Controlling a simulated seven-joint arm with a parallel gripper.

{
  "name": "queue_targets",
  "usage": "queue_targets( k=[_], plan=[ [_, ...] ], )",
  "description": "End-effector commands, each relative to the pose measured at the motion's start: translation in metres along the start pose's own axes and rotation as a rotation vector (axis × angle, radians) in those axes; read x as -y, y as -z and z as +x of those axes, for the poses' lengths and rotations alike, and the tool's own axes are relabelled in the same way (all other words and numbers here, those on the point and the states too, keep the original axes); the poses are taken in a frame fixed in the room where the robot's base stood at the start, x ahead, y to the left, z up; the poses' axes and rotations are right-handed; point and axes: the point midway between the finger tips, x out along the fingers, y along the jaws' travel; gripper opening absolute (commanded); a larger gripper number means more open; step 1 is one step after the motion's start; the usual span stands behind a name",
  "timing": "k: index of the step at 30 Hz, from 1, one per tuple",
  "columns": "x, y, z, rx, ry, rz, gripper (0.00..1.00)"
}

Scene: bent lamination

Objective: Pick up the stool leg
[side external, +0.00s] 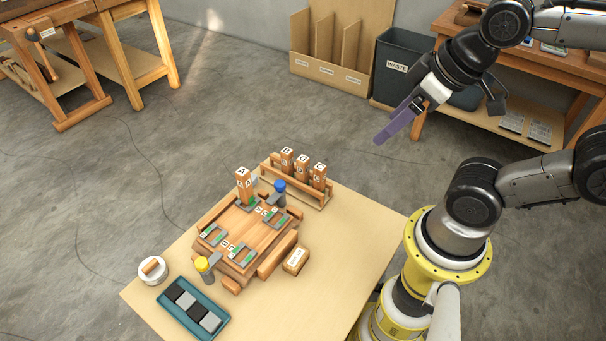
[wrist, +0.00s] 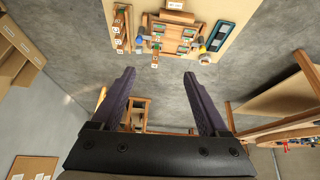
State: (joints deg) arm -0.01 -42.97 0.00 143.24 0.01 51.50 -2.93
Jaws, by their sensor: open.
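Several upright wooden legs with lettered tops show in the side view. Leg A (side external: 243,186) stands at a back corner of the wooden fixture (side external: 250,228). Legs B (side external: 287,160), a middle one that looks like D (side external: 302,168), and C (side external: 319,177) stand in a wooden rack (side external: 293,188) at the table's back. My gripper (side external: 379,139) has long purple fingers and is high above and to the right of the rack, apart from every leg. In the wrist view my gripper (wrist: 159,73) is open and empty, with the fixture and rack far beyond the fingertips.
On the table (side external: 340,230) are a blue-topped post (side external: 280,188), a yellow-topped post (side external: 203,265), a teal tray (side external: 190,309), a round white dish (side external: 153,270) and a small labelled box (side external: 296,260). The table's right side is clear. A waste bin (side external: 398,65) stands behind.

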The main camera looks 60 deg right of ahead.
Motion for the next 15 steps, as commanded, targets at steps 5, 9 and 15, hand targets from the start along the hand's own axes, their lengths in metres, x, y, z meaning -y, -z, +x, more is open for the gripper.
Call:
queue_targets(
  k=[5,9,15],
  plan=[
    [-0.001,0.018,-0.008,-0.056,-0.010,-0.251,0.78],
    [-0.004,0.058,-0.019,-0.107,-0.037,-0.518,0.78],
    [-0.019,0.135,-0.004,-0.082,-0.074,-0.895,0.78]
  ],
)
